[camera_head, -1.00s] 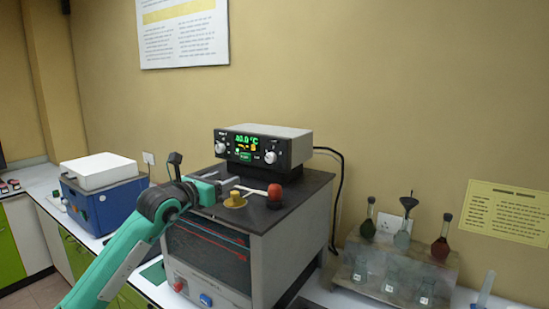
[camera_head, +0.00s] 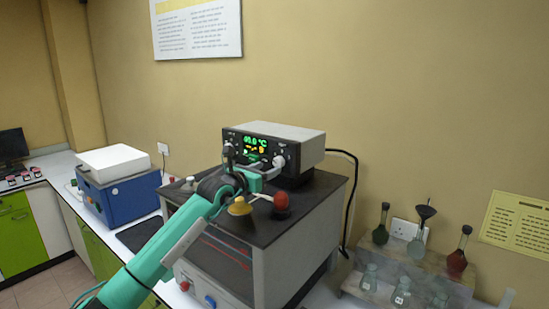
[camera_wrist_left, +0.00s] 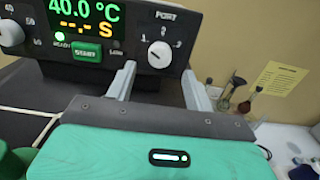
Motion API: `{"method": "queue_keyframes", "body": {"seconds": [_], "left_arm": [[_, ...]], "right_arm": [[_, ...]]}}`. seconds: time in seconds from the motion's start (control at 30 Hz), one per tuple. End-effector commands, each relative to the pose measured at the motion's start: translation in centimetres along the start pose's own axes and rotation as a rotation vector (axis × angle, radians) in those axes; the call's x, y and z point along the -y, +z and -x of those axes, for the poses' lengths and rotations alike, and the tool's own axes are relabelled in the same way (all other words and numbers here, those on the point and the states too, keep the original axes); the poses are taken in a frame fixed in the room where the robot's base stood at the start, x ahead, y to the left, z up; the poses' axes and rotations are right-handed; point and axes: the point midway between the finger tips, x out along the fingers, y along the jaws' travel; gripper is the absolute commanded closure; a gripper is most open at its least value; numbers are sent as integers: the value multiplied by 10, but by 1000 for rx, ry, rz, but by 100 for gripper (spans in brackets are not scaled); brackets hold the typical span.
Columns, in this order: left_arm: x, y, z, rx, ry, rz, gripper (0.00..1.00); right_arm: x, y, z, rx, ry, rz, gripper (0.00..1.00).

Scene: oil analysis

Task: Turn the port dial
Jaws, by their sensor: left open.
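The control box (camera_head: 305,148) sits on top of the grey oven-like unit. In the left wrist view its panel shows a green "40.0 °C" display (camera_wrist_left: 85,12), a green START button (camera_wrist_left: 87,51) and the white port dial (camera_wrist_left: 160,54) under the label PORT. The dial also shows at the panel's right end in the head view (camera_head: 279,161). My left gripper (camera_head: 272,172) is open in front of the panel, and the wrist view shows its fingers (camera_wrist_left: 158,80) apart below and to either side of the dial. Contact with the dial cannot be told. My right gripper is not in view.
A yellow knob-like piece (camera_head: 240,206) and a red one (camera_head: 281,203) are on the unit's top (camera_head: 318,205), near my left arm. A blue box with a white lid (camera_head: 115,165) stands left. Flasks on a rack (camera_head: 385,262) stand right. A black cable hangs behind.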

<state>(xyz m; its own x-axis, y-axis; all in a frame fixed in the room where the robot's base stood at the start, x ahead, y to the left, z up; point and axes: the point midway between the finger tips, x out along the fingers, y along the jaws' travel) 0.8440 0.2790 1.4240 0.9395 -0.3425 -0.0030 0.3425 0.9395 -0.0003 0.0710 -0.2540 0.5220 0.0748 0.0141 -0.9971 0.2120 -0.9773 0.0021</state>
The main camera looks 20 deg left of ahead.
Motion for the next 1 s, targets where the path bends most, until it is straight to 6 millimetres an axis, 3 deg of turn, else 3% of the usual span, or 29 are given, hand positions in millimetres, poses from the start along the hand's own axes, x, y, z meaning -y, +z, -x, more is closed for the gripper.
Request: {"method": "queue_keyframes", "body": {"seconds": [0.13, 0.3, 0.77, 1.0], "left_arm": [[0, 5, -23, -1, 1, 1, 47], [0, 3, -40, -1, 0, 1, 47], [-1, 0, -49, 0, 1, 0, 47], [-1, 0, -49, 0, 1, 0, 90]], "right_arm": [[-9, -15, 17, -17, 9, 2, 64], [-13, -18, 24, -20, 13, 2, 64], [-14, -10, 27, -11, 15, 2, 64], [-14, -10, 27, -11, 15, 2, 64]]}}
